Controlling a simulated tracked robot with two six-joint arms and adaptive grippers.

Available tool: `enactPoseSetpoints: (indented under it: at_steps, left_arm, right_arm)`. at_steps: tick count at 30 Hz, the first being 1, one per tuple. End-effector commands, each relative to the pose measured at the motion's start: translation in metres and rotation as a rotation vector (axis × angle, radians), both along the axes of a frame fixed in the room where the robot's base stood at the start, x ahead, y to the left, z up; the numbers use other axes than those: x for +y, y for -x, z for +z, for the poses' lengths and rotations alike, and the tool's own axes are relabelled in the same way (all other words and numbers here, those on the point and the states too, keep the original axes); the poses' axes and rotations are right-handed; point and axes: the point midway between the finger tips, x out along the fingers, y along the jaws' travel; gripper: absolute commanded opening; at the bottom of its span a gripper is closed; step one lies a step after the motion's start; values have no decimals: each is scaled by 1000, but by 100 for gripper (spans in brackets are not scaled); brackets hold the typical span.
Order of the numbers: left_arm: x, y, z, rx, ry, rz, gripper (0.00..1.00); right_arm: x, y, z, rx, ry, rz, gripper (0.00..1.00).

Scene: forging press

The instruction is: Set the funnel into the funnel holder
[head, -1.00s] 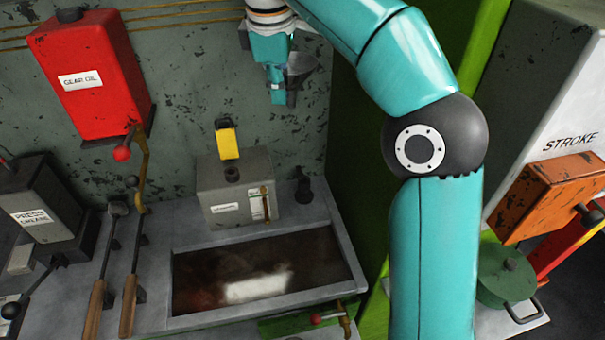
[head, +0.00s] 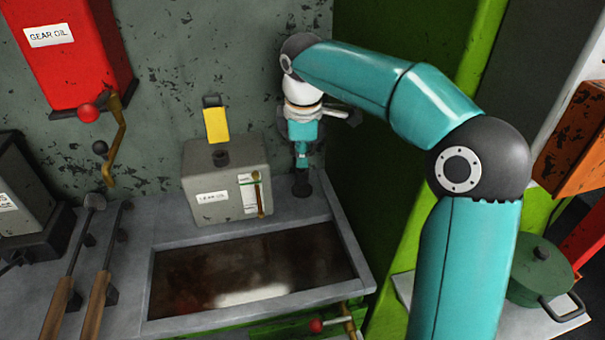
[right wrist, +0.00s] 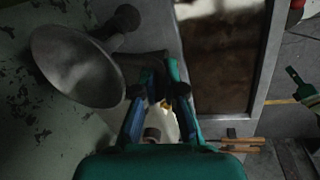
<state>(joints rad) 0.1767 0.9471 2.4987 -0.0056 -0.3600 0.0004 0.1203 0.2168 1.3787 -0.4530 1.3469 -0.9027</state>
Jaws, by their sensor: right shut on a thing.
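My right gripper (head: 302,160) points down at the back of the workbench, right of the grey tank. It is shut on the grey funnel. In the right wrist view its fingers (right wrist: 158,105) close near the funnel's dark handle, and the wide funnel cone (right wrist: 75,66) lies left of them. In the head view I cannot clearly make out the funnel by the wrist. The black funnel holder (head: 303,187) stands on the back right ledge, just under the gripper. A dark round part, likely the holder (right wrist: 125,18), shows beside the cone's rim. My left gripper is not in view.
The grey tank (head: 225,180) with a raised yellow flap (head: 216,122) stands left of the gripper. The trough (head: 343,242) of dark liquid lies in front. A green press column (head: 372,180) stands close on the right, the wall (head: 190,50) behind.

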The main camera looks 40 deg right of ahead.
Motion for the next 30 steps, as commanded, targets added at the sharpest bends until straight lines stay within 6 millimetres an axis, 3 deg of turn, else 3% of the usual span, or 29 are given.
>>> enactPoseSetpoints:
  at_steps: [3, 10, 21, 30]
  left_arm:
    - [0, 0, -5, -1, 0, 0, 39]
    - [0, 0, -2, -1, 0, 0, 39]
    - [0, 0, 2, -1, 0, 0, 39]
    - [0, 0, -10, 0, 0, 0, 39]
  right_arm:
    - [-3, 1, -9, -2, -2, 4, 0]
    - [-6, -5, -11, -2, -2, 5, 0]
    - [-17, -26, -21, -1, -2, 4, 0]
    - [-17, -26, -38, -3, -2, 5, 0]
